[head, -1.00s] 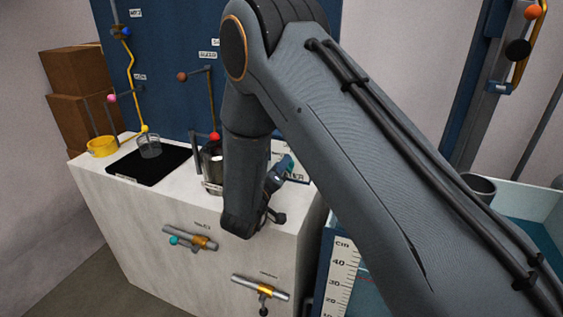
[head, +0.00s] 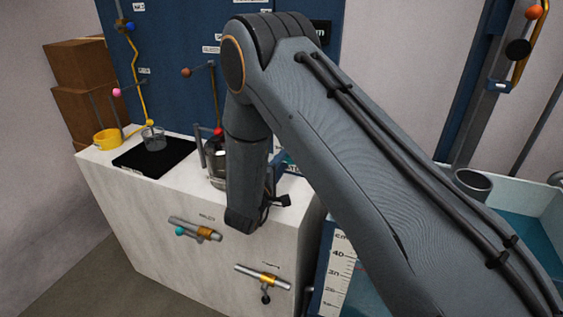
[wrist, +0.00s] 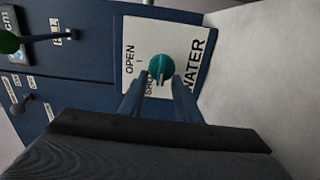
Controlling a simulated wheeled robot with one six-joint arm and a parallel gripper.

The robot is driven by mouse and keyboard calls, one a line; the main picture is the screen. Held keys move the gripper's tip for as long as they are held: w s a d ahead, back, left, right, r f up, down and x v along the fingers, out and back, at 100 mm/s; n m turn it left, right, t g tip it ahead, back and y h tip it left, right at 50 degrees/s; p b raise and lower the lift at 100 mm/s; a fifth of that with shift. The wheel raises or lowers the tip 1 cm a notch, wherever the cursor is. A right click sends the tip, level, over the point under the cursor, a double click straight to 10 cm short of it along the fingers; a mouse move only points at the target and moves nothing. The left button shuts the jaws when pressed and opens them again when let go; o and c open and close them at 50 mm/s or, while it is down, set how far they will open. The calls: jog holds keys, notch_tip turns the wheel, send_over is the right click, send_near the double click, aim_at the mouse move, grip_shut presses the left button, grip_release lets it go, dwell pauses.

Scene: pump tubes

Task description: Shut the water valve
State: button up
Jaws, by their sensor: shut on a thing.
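In the wrist view, the water valve is a round teal-green knob (wrist: 161,68) on a white plate (wrist: 203,45) lettered OPEN, SHUT and WATER. My gripper (wrist: 161,84) has its two dark fingers closed on the knob, one on either side. The lower part of the knob and some of the SHUT lettering are hidden by the fingers. I cannot tell exactly which mark the knob points at. In the head view, my forearm hides the knob, the plate and my fingertips.
A pale counter (head: 140,225) stands below my wrist, with two pipe valves (head: 195,229) (head: 262,275) on its front. A glass (head: 216,158) stands close left of my forearm. A dark pad with a beaker (head: 154,139) and a yellow bowl (head: 107,139) are further left. A tank lies right.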

dwell(0.5)
jog(key=o, duration=1)
jog(key=shift+b+v, duration=0.9)
jog(key=shift+v, duration=3.05)
